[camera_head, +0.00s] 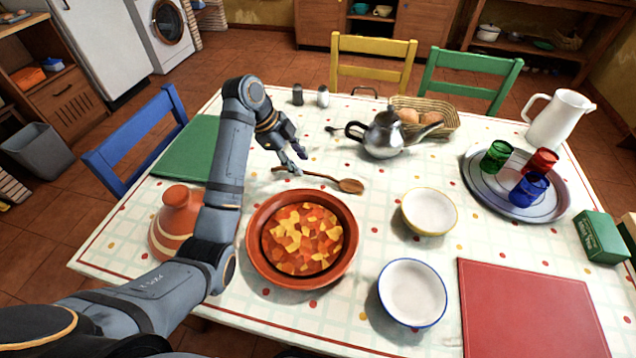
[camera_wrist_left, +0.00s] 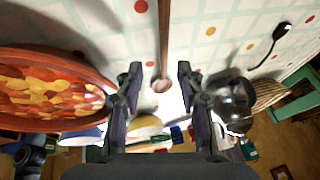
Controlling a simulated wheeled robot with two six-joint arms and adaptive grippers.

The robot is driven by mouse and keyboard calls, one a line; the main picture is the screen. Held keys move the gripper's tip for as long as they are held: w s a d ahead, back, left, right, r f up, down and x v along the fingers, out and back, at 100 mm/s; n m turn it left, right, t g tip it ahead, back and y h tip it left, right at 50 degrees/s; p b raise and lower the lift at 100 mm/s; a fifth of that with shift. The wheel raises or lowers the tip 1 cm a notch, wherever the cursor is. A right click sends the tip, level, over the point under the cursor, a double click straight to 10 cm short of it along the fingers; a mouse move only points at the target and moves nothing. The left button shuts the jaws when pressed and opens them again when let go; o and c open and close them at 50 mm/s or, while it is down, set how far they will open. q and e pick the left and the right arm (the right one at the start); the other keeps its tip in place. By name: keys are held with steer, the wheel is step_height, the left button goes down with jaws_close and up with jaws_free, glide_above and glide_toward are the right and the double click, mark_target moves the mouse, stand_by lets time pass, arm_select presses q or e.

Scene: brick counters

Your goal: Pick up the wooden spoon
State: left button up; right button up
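The wooden spoon (camera_head: 345,185) lies on the tablecloth behind the food dish, its bowl to the right and its handle running left. My left gripper (camera_head: 298,162) is over the handle end, with its fingers apart and nothing held. In the left wrist view, the spoon (camera_wrist_left: 163,40) runs down the middle, in line with the gap between the open fingertips (camera_wrist_left: 158,78). Whether the fingertips touch the cloth cannot be told. My right gripper is not in view.
A terracotta dish of food (camera_head: 258,262) stands just in front of the spoon. A metal teapot (camera_head: 384,138) and a dark small spoon (camera_head: 334,130) are behind it. A yellow-rimmed bowl (camera_head: 429,212) stands to the right. A conical terracotta lid (camera_head: 177,215) is left of the dish.

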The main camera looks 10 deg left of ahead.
mark_target(305, 171)
arm_select(q)
steer(key=x, duration=0.3)
steer(key=a+x, duration=0.1)
steer(key=x, duration=0.1)
steer(key=shift+w+f, duration=0.1)
steer(key=shift+w, duration=0.25)
jaws_close()
